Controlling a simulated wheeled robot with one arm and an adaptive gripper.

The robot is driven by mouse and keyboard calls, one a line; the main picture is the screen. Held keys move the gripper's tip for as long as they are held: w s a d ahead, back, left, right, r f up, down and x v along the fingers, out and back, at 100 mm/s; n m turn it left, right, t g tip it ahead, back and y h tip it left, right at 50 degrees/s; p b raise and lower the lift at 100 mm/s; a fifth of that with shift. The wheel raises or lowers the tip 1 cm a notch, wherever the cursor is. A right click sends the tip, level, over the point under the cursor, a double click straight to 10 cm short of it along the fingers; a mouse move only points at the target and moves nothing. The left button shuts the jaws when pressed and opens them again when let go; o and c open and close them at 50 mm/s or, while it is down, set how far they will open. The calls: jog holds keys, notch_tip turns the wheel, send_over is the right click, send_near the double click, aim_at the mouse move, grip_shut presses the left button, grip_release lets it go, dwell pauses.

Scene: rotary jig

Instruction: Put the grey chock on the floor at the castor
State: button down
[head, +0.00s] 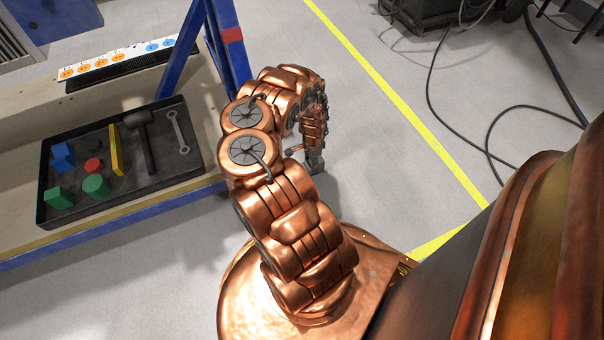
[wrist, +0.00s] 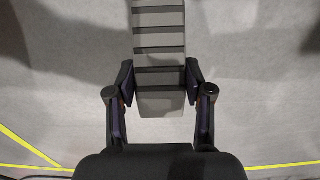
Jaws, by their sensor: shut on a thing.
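In the wrist view, my gripper (wrist: 160,85) is shut on the grey chock (wrist: 160,40), with one finger pad on each side. The chock is a grey, ribbed block that runs up out of the top of the picture. In the head view, my gripper (head: 315,163) is small and low behind my copper arm, over the grey floor (head: 400,210). The chock cannot be made out clearly there. I cannot tell whether the chock touches the floor. No castor can be told for sure in either view.
A workbench on the left, with a blue frame (head: 215,60), bears a black tray (head: 45,190) of blocks, a hammer and a wrench. A yellow line (head: 390,95) crosses the floor. Black cables (head: 500,130) lie at the right, near a dark machine (head: 420,15). Floor between is clear.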

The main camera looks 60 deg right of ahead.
jog(key=shift+f, duration=0.75)
jog(key=w+a, duration=0.2)
jog(key=shift+a+b, duration=0.3)
jog(key=shift+a, duration=0.05)
jog(key=shift+w+a+f, duration=0.15)
jog(key=shift+w+a, duration=0.05)
jog(key=shift+a, duration=0.1)
jog(key=shift+s+f+b, duration=0.1)
jog(key=shift+f+b, duration=0.35)
jog(key=shift+b, duration=0.15)
jog(key=shift+f, duration=0.1)
jog(key=shift+c, duration=2.2)
grip_release()
